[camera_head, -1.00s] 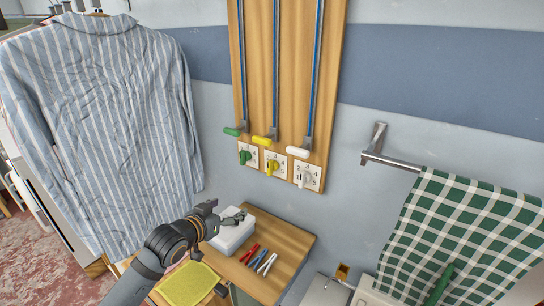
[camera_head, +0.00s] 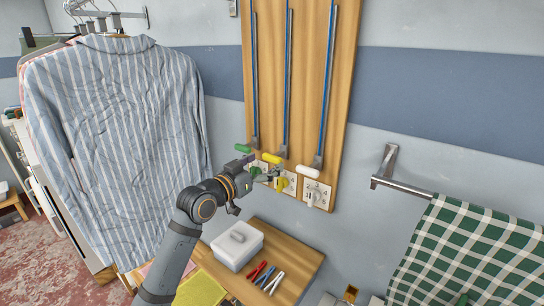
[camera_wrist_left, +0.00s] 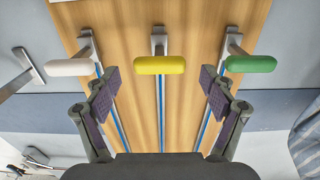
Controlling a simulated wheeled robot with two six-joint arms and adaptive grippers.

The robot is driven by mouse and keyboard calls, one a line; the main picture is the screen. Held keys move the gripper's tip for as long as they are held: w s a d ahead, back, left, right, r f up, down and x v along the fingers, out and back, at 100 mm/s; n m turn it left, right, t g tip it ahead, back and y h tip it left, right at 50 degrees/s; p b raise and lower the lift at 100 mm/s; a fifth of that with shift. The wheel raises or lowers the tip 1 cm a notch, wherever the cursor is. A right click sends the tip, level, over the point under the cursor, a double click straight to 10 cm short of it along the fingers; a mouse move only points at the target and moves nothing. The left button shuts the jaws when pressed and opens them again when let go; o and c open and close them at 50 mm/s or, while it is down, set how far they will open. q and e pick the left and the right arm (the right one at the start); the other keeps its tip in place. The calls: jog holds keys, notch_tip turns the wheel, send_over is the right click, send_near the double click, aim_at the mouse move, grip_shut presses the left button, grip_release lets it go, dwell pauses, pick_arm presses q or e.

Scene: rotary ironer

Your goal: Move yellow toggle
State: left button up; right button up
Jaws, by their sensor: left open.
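A yellow handle (camera_head: 271,158) sits at the lower end of the middle blue rod on a wooden wall board (camera_head: 302,55). In the left wrist view the yellow handle (camera_wrist_left: 160,65) lies crosswise, centred between my fingers and beyond their tips. Below it on the board is a yellow knob (camera_head: 282,184) on a white numbered plate, partly covered by my gripper. My left gripper (camera_head: 262,172) is open and empty, in front of the lower board; it also shows in the left wrist view (camera_wrist_left: 160,88). My right gripper is not in view.
A green handle (camera_head: 243,148) and a white handle (camera_head: 308,173) flank the yellow one. A striped shirt (camera_head: 115,130) hangs at left. A towel rail (camera_head: 385,170) with a checked cloth is at right. A white box (camera_head: 237,250) and pegs stand on a wooden top below.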

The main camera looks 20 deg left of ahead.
aim_at(270, 160)
pick_arm(q)
jog(key=shift+p+x, duration=0.3)
jog(key=shift+x, duration=1.65)
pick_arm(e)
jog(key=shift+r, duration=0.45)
